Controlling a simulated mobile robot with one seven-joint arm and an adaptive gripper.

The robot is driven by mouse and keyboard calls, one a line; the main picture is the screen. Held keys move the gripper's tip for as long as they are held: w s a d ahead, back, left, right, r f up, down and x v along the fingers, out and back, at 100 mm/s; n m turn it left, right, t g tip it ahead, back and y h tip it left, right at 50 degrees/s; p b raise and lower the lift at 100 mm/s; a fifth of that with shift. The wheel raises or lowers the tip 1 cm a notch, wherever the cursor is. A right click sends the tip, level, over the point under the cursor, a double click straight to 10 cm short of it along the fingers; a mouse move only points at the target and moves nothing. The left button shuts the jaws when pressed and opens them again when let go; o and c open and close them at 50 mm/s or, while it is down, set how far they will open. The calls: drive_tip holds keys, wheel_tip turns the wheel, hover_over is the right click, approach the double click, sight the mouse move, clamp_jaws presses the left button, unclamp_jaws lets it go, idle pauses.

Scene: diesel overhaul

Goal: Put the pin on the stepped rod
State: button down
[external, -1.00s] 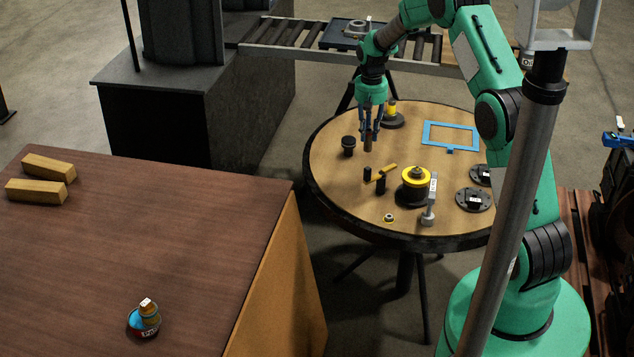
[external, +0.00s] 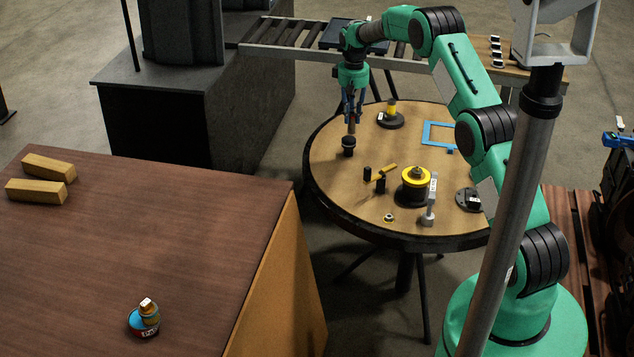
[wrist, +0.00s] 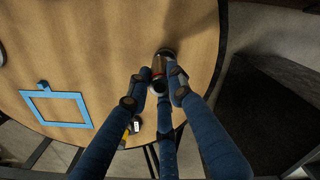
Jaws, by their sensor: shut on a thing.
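My gripper (external: 352,110) points down over the far left part of the round table. Its fingers are shut on a dark brownish cylinder, apparently the pin (external: 352,128); the pin also shows between the fingertips in the wrist view (wrist: 159,66). The pin is upright, just above a short black piece with a wider top (external: 348,146), possibly the stepped rod. This piece stands on the table and is partly hidden behind the pin in the wrist view (wrist: 168,52). I cannot tell whether the two touch.
A yellow post on a black disc (external: 391,118) stands right of my gripper. A blue frame (external: 428,132), a yellow-topped black hub (external: 415,182), small black cylinders (external: 367,173) and a grey hammer-like tool (external: 430,212) share the round table (external: 330,185). Its left edge is close.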

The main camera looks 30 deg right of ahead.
drive_tip(key=shift+w+d, duration=0.2)
drive_tip(key=shift+w, duration=0.85)
drive_tip(key=shift+f, duration=0.1)
drive_tip(key=shift+f+b, duration=0.7)
drive_tip(key=shift+f, duration=1)
drive_tip(key=shift+f, duration=0.15)
drive_tip(key=c, duration=1.6)
unclamp_jaws()
drive_tip(key=shift+o, duration=0.2)
wheel_tip(320, 180, up, 12)
drive_tip(key=p, duration=0.3)
